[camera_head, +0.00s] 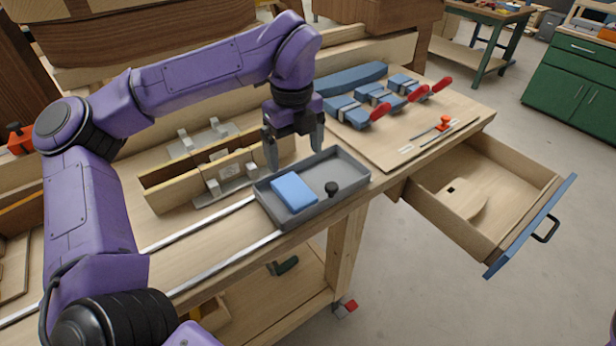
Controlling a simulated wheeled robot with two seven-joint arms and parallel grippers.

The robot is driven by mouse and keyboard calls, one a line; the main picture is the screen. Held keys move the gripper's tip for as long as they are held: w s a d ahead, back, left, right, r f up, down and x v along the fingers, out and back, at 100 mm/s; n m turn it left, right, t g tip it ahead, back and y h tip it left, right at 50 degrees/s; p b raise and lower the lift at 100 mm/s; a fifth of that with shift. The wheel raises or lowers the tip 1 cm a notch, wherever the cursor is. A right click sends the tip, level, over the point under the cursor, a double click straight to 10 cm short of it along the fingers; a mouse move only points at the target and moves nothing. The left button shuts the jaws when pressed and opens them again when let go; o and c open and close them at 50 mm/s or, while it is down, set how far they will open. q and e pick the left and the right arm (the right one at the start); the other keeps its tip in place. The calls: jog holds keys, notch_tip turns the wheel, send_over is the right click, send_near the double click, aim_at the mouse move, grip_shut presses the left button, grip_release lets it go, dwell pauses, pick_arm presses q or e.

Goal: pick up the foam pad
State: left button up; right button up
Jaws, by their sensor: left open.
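The foam pad, which looks to be the light blue block (294,192), lies flat in the left part of a shallow grey tray (345,163) on the workbench. A small black knob-like object (331,188) sits in the tray to its right. My left gripper (294,158) is open and empty, fingers pointing down. It is over the tray's back edge, behind and above the blue block, and apart from it. My right gripper is not in view.
Behind the tray stands a wooden fixture (170,192) with metal clamps. To the right, blue padded pieces with red-handled clamps (380,112) lie on a board (420,145). An open drawer (481,190) juts out at right. Metal rails (225,262) run left of the tray.

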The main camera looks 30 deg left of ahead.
aim_at(294, 190)
pick_arm(q)
jog(key=s+f, duration=0.2)
jog(key=f, duration=0.1)
jog(key=shift+s+p, duration=0.3)
jog(key=shift+s, duration=0.05)
jog(key=f, duration=0.1)
jog(key=w+f+p, duration=0.1)
jog(key=f, duration=0.3)
jog(key=shift+w+d, duration=0.15)
jog(key=shift+w, duration=0.2)
jog(key=shift+f+p, duration=0.3)
jog(key=shift+f, duration=0.1)
jog(key=shift+s+r, duration=0.1)
jog(key=shift+s, duration=0.25)
jog(key=c, duration=1.1)
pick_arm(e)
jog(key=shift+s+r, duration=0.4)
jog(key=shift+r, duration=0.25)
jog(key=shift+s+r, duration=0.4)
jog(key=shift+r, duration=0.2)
